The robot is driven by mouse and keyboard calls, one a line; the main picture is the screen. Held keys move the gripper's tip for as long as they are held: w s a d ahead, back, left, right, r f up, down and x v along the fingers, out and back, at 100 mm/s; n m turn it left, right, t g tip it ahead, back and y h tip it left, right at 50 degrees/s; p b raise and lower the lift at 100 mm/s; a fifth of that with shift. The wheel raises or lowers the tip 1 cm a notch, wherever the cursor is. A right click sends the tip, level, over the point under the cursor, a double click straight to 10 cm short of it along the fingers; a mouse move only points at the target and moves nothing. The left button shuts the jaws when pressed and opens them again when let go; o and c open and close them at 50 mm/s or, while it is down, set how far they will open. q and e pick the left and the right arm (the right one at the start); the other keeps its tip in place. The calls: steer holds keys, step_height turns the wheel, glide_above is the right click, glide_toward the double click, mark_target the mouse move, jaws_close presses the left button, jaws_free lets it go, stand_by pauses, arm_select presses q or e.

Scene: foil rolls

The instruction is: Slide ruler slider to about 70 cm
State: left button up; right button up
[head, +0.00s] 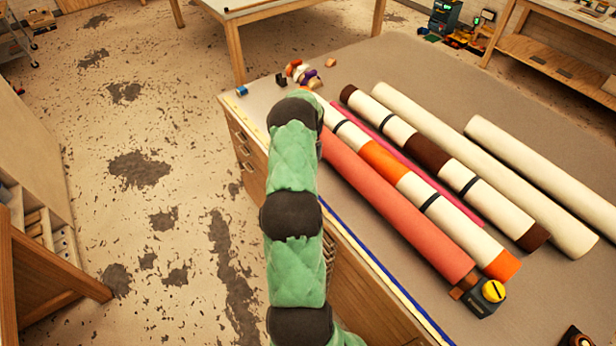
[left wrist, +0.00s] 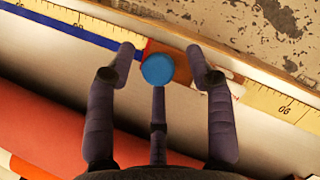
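The yellow ruler (head: 372,262) runs along the table's left edge beside a blue strip. In the left wrist view the ruler (left wrist: 262,98) crosses diagonally, with a marking that looks like 90 at right. A round blue knob (left wrist: 157,69) shows there over a small orange-brown piece, apparently the slider (left wrist: 160,48). My left gripper (left wrist: 160,62) is open, with its two outer fingers on either side of the knob and the third finger below it; contact cannot be told. In the head view my green left arm hides the gripper and slider. My right gripper is not in view.
An orange-red roll (head: 395,205) and several cream, pink and brown rolls lie on the table right of my arm. A yellow-and-black tape measure (head: 487,298) sits near the front. Small colourful items (head: 300,72) and a blue piece (head: 242,90) are at the far end.

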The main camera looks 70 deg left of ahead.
arm_select(q)
steer(key=shift+w, duration=0.1)
steer(key=v, duration=1.2)
steer(key=shift+d, duration=0.1)
stand_by(0.4)
